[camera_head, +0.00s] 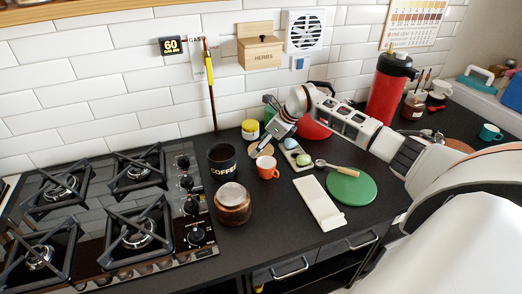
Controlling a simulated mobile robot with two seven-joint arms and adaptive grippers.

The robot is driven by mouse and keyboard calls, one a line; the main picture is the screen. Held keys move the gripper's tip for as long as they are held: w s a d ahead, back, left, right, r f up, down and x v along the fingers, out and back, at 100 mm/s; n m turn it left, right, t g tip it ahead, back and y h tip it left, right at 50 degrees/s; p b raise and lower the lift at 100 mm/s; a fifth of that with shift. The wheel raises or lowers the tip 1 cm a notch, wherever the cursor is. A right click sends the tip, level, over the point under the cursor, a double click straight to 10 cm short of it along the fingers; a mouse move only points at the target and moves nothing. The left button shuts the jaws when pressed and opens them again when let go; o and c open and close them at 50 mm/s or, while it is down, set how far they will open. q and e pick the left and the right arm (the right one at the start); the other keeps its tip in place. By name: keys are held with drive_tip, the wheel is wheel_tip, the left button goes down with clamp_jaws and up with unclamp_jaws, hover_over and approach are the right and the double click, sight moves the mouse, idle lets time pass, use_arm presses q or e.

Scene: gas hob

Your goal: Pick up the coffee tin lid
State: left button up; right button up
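The black coffee tin (222,163), marked COFFEE, stands on the dark counter just right of the hob. Its top looks dark and uncovered. A tan disc (255,153), which looks like the tin's lid, shows to the right of the tin, behind the orange mug. My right gripper (262,147) reaches in from the right and points down at this disc, its fingertips at or very near it. The fingers partly hide the disc. I cannot tell whether they grip it. My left gripper is not in view.
An orange mug (267,167) stands right in front of the disc, and a brown jar (233,204) is nearer. A yellow-lidded jar (250,129) stands behind. A white tray (319,202) and green board (351,188) lie to the right. The hob (98,258) fills the left.

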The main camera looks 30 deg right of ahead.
drive_tip(key=shift+r, duration=0.15)
drive_tip(key=shift+r, duration=0.25)
wheel_tip(320, 180, up, 18)
drive_tip(key=s+a+f+n+g+y+p, duration=0.15)
drive_tip(key=a+p, duration=0.25)
drive_tip(key=a, duration=0.4)
drive_tip(key=a+f+n+y+p, duration=0.1)
drive_tip(key=a+n+p, duration=0.25)
drive_tip(key=a, duration=0.35)
wheel_tip(320, 180, down, 7)
drive_tip(key=b, duration=0.3)
drive_tip(key=shift+a+f, duration=0.15)
drive_tip(key=shift+a, duration=0.3)
